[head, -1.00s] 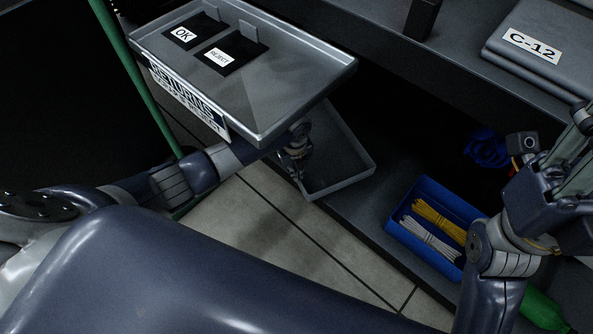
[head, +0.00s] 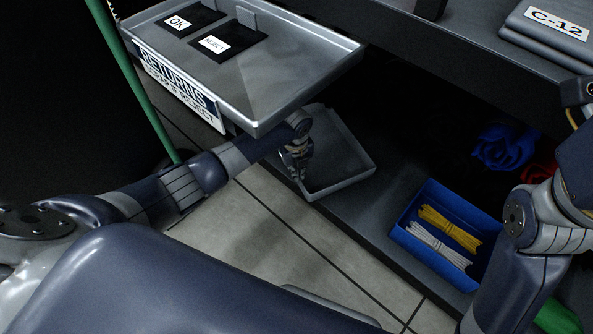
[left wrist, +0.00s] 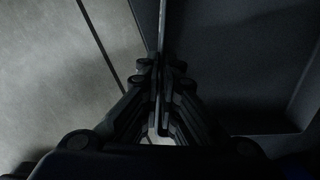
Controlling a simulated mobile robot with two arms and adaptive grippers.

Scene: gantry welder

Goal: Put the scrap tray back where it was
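The scrap tray is a shallow grey tray (head: 345,188) with a raised rim, at the left end of the low shelf, partly under the returns tray. Its near left corner reaches the shelf's front edge, and I cannot tell whether it rests on the shelf. My left gripper (head: 298,172) is at its left wall. In the left wrist view the fingers (left wrist: 160,85) are closed on the thin upright wall (left wrist: 162,28), with the dark tray floor to the right. The tray's far end is in shadow. My right arm shows at the right edge, its fingers outside the picture.
A returns tray (head: 300,62) with OK and REJECT cards overhangs my left forearm. A blue bin (head: 408,240) with yellow and white bundles stands right on the low shelf (head: 365,215). Blue and red items (head: 505,147) lie behind it. A green pole (head: 140,80) stands left.

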